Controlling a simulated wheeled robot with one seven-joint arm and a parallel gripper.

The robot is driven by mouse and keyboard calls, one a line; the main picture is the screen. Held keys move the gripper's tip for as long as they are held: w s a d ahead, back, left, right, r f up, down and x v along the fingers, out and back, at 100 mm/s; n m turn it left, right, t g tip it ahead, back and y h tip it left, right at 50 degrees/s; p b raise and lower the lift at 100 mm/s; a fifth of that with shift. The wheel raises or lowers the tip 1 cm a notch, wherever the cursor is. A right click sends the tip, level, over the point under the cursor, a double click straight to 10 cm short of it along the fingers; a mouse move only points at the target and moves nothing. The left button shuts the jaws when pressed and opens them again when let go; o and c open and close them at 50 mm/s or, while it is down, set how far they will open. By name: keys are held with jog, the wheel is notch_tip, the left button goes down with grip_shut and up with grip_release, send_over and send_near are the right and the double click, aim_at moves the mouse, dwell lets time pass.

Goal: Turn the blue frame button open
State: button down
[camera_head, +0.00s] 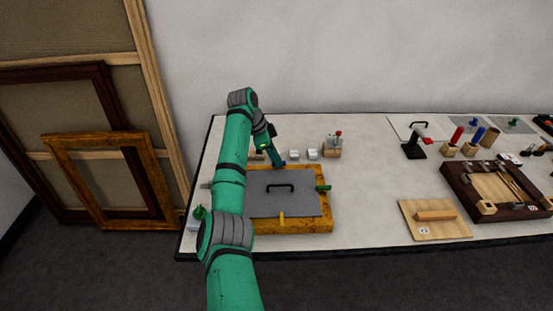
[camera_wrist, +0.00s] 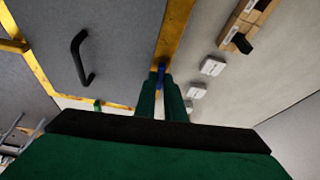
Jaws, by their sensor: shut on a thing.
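The gilt frame (camera_head: 326,205) lies flat on the table with a grey backing panel (camera_head: 302,206) in it. The panel has a black handle (camera_head: 280,187). The blue frame button (camera_wrist: 161,70) sits at the frame's edge, and in the wrist view it shows between my fingertips. My gripper (camera_wrist: 160,90) is shut on the blue button; the fingers hide part of it. In the head view, my gripper (camera_head: 279,161) points down at the frame's far edge. A green button (camera_head: 323,188) is on the right edge and a yellow button (camera_head: 282,217) on the near edge.
Small white blocks (camera_head: 312,154) and a wooden holder (camera_head: 333,150) stand just beyond the frame. A wooden board (camera_head: 433,228) and a dark tray (camera_head: 459,182) lie to the right. The table between frame and board is clear. Large frames (camera_head: 59,143) lean at the left.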

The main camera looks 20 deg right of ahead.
jog(key=shift+w+m, duration=0.1)
jog(key=shift+m, duration=0.5)
jog(key=shift+d+g, duration=0.2)
jog(key=shift+g, duration=0.1)
jog(key=shift+a, duration=0.2)
jog(key=c, duration=1.8)
grip_release()
jog(key=shift+c, duration=0.2)
jog(key=s+v, duration=0.1)
jog(key=v, duration=0.9)
jog(key=shift+w+r, duration=0.35)
jog(key=shift+r, duration=0.1)
